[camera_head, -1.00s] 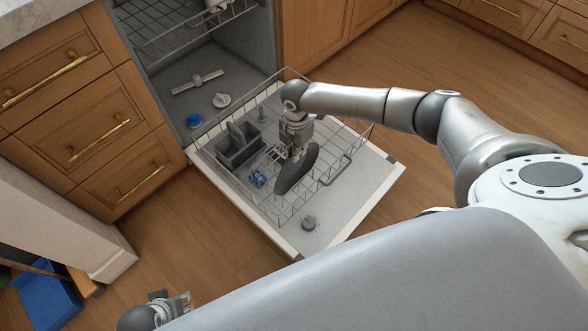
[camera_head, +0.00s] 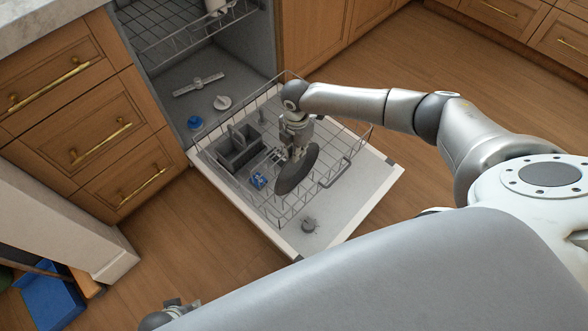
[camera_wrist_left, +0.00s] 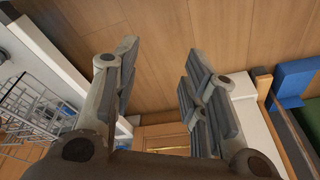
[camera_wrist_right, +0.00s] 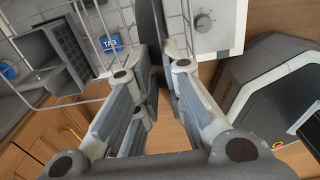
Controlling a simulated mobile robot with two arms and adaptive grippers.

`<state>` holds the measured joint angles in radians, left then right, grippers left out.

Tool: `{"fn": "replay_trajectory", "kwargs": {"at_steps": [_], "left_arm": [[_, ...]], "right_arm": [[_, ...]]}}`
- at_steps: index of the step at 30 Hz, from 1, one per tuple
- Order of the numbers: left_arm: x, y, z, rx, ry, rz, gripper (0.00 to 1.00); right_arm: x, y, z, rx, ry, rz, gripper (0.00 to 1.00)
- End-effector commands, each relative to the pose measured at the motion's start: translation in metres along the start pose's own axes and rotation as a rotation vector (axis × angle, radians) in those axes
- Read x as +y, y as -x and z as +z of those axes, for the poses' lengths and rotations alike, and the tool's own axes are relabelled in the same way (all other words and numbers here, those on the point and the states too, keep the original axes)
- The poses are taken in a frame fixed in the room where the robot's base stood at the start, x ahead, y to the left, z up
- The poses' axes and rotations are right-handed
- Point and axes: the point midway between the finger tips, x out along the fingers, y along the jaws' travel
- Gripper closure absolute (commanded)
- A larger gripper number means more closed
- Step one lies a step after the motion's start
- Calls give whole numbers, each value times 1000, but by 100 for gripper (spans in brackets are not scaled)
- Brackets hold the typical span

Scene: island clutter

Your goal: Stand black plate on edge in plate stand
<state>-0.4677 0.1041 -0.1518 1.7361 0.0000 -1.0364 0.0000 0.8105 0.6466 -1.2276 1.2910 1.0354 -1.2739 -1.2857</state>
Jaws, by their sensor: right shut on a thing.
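The black plate (camera_head: 296,172) is held on edge, tilted, over the pulled-out lower dishwasher rack (camera_head: 335,172). My right gripper (camera_head: 295,152) points down and is shut on the plate's upper edge. In the right wrist view the plate (camera_wrist_right: 151,35) shows nearly edge-on between the fingertips (camera_wrist_right: 158,62). I cannot make out a separate plate stand; light wire prongs (camera_head: 273,154) show beside the plate, partly hidden by the gripper. I cannot tell whether the plate touches them. My left gripper (camera_wrist_left: 157,75) is open and empty, low at the head view's bottom left.
A grey cutlery basket (camera_head: 238,150) and a blue tablet packet (camera_head: 258,180) are left of the plate. The open dishwasher door (camera_head: 362,205) lies under the rack, with a round knob (camera_head: 309,225) on it. Wooden drawers (camera_head: 100,140) stand at left. Floor in front is clear.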

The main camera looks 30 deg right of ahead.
Motion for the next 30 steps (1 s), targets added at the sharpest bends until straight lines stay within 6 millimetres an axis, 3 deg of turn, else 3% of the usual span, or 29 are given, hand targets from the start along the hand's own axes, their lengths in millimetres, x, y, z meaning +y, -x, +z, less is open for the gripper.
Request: {"fn": "replay_trajectory", "kwargs": {"at_steps": [30], "left_arm": [[3,-45,40,-33,-7,5,60]], "right_arm": [[0,19,0,0,0,1,100]]}}
